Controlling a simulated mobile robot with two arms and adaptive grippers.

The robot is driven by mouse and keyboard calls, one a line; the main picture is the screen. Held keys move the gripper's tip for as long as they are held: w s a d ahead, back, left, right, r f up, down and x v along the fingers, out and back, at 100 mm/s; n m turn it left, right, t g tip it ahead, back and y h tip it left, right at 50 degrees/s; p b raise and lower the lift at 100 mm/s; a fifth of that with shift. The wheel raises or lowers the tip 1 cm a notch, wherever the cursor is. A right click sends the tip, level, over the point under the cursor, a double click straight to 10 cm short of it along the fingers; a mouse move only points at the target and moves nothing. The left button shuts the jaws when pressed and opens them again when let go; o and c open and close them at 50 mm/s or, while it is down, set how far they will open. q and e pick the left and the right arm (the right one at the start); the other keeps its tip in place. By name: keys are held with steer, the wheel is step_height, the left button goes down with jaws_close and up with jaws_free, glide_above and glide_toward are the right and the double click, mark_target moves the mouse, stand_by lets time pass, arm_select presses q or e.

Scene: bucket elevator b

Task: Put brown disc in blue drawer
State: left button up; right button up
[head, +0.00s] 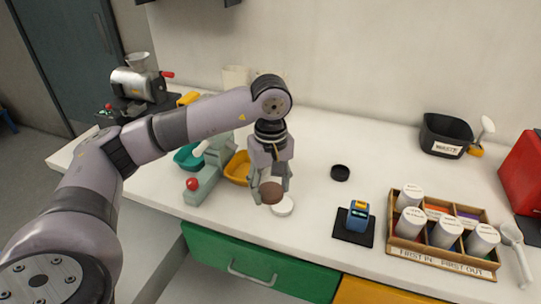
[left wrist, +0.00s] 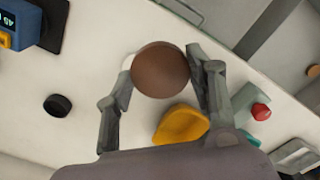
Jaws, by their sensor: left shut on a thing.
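My left gripper (head: 270,184) is shut on the brown disc (head: 272,193) and holds it above the front part of the white counter. In the left wrist view the brown disc (left wrist: 160,70) sits between the two fingers, its round face toward the camera. A white round piece (head: 283,206) lies below and beside it, partly hidden. No blue drawer shows; the drawer fronts in view are a green drawer (head: 255,268) with a metal handle and a yellow drawer (head: 375,292), both seemingly shut. My right gripper is not in view.
A black round piece (head: 340,173) lies on the counter (head: 330,130). A small blue device (head: 358,217) and a wooden rack (head: 440,258) of white containers stand right. A yellow bowl (head: 237,168) and a grey press (head: 208,172) with a red knob stand left of the gripper.

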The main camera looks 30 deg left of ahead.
arm_select(q)
steer(key=s+d+f+m, duration=0.5)
steer(key=s+f, duration=0.1)
steer(key=f, duration=0.3)
steer(key=s+d+f+m, duration=0.4)
steer(key=s+f+m, duration=0.2)
steer(key=f, duration=0.4)
steer(key=shift+s+d, duration=0.35)
steer(key=shift+s, duration=0.3)
